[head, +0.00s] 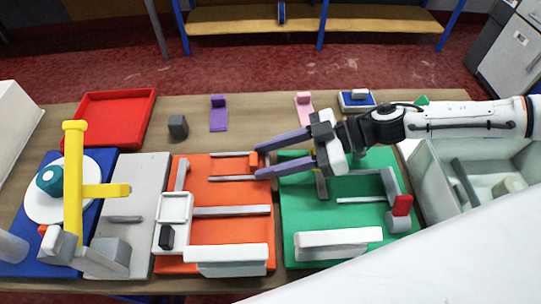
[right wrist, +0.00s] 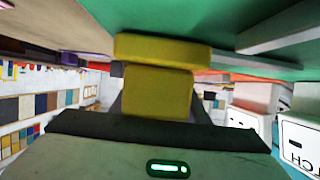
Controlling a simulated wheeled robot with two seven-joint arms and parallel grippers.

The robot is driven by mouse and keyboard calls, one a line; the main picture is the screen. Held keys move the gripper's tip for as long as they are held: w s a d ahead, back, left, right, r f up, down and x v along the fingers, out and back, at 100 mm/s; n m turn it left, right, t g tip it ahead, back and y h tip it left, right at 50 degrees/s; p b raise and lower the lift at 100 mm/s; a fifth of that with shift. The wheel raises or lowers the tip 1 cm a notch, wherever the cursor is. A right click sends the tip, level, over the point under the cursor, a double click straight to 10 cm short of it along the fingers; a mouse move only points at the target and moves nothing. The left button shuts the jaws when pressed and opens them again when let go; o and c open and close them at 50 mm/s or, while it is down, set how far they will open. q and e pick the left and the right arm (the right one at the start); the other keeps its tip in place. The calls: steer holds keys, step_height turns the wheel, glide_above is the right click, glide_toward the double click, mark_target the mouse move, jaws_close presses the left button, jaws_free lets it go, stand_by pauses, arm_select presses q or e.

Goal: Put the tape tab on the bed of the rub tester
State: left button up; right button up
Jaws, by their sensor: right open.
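My right gripper (head: 259,160) is open, its two purple-grey fingers pointing left above the gap between the orange machine (head: 235,225) and the green machine (head: 300,212). A yellow tab-like piece (right wrist: 158,92), a block with a wider bar, stands just ahead of the gripper in the right wrist view, below the green surface in that picture. In the head view only a small yellow patch (head: 313,153) shows beside the gripper; the arm hides the rest. I take it as the tape tab. Which machine is the rub tester is not marked. My left gripper is out of view.
A purple tab (head: 218,118) and a pink tab (head: 304,112) lie at the back of the table. A red tray (head: 88,132) and grey block (head: 178,126) are at left. A blue machine with a yellow arm (head: 73,180) stands front left, an open grey bin (head: 436,190) at right.

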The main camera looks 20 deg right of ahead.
steer(key=shift+w+d+r, duration=0.15)
steer(key=shift+w+r, duration=0.25)
steer(key=shift+r, duration=0.2)
steer(key=v, duration=0.7)
steer(key=shift+s+d+r, duration=0.1)
steer(key=shift+s+d, duration=0.05)
steer(key=shift+s, duration=0.2)
